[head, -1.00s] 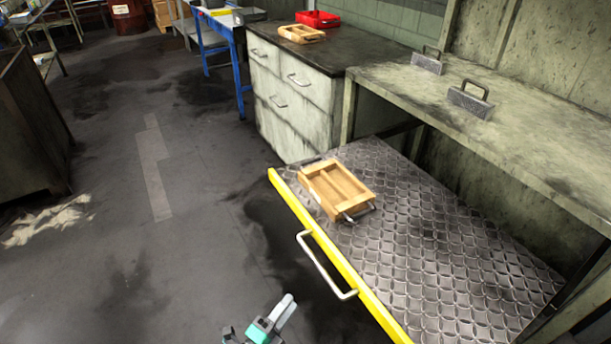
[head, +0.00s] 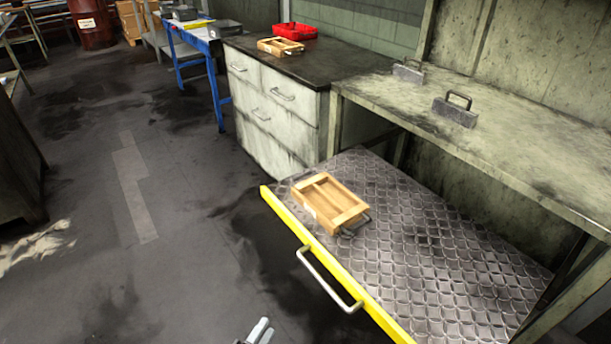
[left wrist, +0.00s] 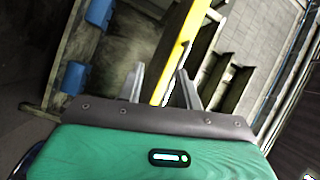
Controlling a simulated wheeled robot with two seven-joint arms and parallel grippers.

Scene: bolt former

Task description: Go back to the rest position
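My left gripper (head: 259,332) shows only by its fingertips at the bottom edge of the head view, in front of the pulled-out drawer and apart from it. In the left wrist view its two fingers (left wrist: 161,84) stand apart with nothing held between them. My right gripper is not in view.
The drawer (head: 440,270) has a patterned metal floor, a yellow front edge and a handle (head: 328,280). A wooden tray (head: 307,204) with dark handles lies on it. A workbench (head: 520,155) stands above. A cabinet (head: 270,105) carries another wooden tray (head: 282,46) and a red bin (head: 296,31). Floor at left is clear.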

